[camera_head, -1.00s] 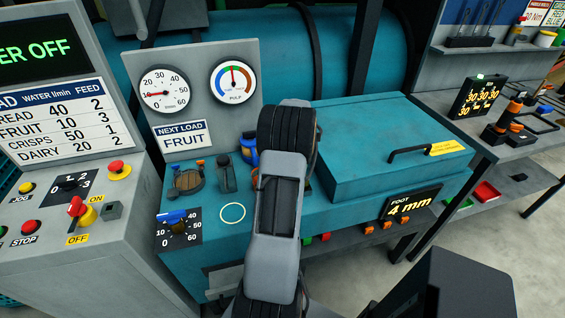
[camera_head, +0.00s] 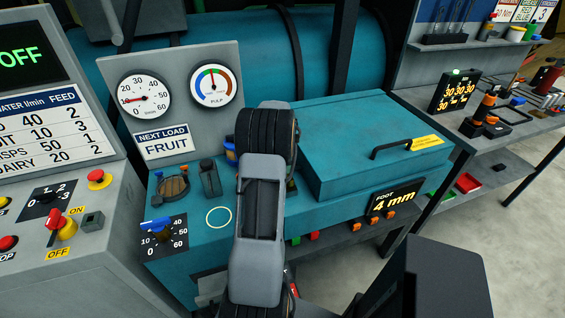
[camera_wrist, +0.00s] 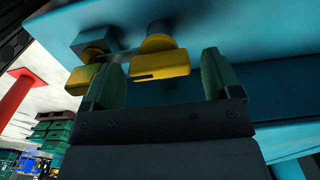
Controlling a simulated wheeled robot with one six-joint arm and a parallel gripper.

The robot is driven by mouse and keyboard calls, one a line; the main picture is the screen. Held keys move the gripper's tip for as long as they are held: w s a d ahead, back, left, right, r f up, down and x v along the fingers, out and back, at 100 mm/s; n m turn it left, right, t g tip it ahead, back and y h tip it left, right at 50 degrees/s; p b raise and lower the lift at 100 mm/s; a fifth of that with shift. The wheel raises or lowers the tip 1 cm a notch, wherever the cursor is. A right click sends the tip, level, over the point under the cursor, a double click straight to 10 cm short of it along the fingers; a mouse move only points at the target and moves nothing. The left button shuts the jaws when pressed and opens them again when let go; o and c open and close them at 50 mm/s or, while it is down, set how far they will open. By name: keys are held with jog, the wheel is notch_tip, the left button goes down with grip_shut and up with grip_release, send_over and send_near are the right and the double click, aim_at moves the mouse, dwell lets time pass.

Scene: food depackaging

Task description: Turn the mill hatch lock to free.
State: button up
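In the head view the teal machine has a closed hatch lid (camera_head: 375,135) with a black handle and a yellow label (camera_head: 427,142). I cannot tell for sure which part is the hatch lock. In the wrist view my gripper (camera_wrist: 160,82) is open, with its green fingers apart. A yellow block (camera_wrist: 160,66) shows between the fingers, below a round yellow part on the teal surface; contact is not clear. A second yellow block (camera_wrist: 82,78) is left of the left finger. In the head view my arm hides the gripper and part of the machine's front.
A control panel (camera_head: 60,215) with a red key switch, buttons and a dial stands at left. Two gauges and a "NEXT LOAD FRUIT" sign (camera_head: 163,139) stand behind the machine's small levers. Orange blocks (camera_head: 388,214) line the lower front.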

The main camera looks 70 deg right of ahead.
jog(key=shift+o, duration=0.2)
notch_tip(320, 180, up, 14)
jog(key=shift+b, duration=0.35)
jog(key=shift+f, duration=0.1)
dwell(0.7)
